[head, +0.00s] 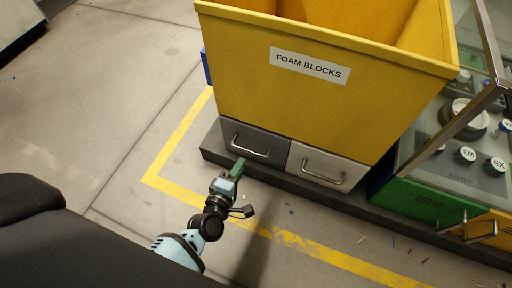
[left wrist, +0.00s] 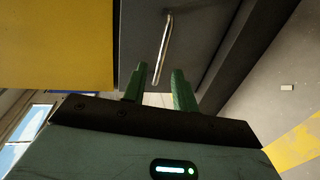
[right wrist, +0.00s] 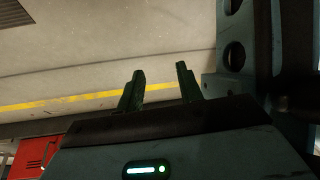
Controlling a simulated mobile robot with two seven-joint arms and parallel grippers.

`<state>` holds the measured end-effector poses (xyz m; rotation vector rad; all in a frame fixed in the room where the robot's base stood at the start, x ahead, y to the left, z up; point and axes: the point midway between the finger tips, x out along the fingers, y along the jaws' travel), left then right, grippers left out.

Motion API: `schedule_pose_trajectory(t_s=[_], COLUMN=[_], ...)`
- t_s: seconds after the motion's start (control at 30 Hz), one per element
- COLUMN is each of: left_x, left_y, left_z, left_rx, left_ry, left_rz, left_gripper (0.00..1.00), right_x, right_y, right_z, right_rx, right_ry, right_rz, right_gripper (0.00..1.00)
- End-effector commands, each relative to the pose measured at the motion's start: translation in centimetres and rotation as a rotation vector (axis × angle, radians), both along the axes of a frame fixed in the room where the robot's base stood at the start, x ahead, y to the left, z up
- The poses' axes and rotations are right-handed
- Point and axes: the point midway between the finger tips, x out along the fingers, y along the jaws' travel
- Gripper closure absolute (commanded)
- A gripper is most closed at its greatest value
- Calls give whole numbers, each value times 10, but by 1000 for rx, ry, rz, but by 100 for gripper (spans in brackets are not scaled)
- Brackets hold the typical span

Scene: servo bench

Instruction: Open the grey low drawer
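The dark grey low drawer (head: 256,142) sits under the yellow bin, left of a light grey drawer, and looks shut. Its silver bar handle (head: 251,151) is on its front. In the left wrist view the drawer front (left wrist: 199,40) fills the upper middle and the handle (left wrist: 163,50) runs nearly upright. My left gripper (head: 238,168) is just in front of the handle. Its green fingers (left wrist: 158,85) are apart, with the handle's near end between or just beyond them; contact is unclear. My right gripper (right wrist: 159,85) is open and empty, seen only in the right wrist view, over floor.
The yellow bin (head: 300,105) labelled FOAM BLOCKS stands above the drawers. The light grey drawer (head: 325,167) is beside the dark one. A glass-covered panel with knobs (head: 468,120) and a green drawer (head: 420,205) are at right. The floor in front is mostly clear, with small debris.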

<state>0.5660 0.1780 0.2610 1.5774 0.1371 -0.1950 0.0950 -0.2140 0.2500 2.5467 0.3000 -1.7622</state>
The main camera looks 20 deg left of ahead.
Motion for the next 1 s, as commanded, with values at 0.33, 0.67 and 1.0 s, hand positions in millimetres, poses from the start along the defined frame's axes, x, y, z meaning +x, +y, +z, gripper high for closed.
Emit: schedule_pose_trajectory(t_s=[0.33, 0.67, 1.0], left_x=[5, 46, 78], left_y=[0, -2, -2], left_z=[-6, -16, -22], left_rx=[-8, -7, -7], left_ry=[-3, -4, -3], left_rz=[5, 5, 5], left_gripper=[72, 72, 72], right_x=[-8, -14, -3], right_y=[0, -1, 0], right_z=[-5, -22, -31], right_rx=[0, -2, -2], right_ry=[18, 38, 20], right_rz=[1, 2, 2], right_gripper=[64, 64, 64])
